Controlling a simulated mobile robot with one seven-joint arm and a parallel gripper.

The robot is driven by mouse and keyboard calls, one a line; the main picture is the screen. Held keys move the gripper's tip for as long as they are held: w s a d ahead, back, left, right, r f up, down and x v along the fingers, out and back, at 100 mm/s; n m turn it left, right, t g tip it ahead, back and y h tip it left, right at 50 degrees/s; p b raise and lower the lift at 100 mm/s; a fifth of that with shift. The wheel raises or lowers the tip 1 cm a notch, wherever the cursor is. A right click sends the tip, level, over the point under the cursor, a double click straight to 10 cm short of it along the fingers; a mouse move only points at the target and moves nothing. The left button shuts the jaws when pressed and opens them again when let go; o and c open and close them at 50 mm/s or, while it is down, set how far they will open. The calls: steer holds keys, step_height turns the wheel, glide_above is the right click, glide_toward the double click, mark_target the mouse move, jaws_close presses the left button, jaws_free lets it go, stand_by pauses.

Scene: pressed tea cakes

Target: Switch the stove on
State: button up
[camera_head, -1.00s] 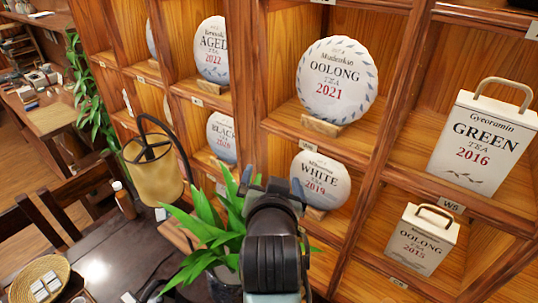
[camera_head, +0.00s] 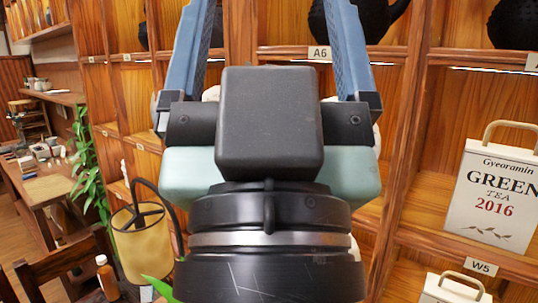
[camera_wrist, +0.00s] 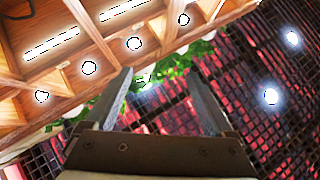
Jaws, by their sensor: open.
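No stove shows in either current view. My gripper (camera_head: 272,20) is raised upright in front of the wooden shelf in the head view, its two blue fingers spread wide apart. It is open, with nothing seen between the fingers. In the wrist view my gripper (camera_wrist: 160,85) points up toward the ceiling, fingers apart and empty. My gripper and wrist hide the middle of the shelf.
A yellow lamp (camera_head: 143,243), a brown bottle (camera_head: 107,277) and a far desk (camera_head: 50,185) are at left. The wrist view shows ceiling lights (camera_wrist: 271,96) and a dark lattice (camera_wrist: 235,75).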

jaws_close()
stand_by(1.4)
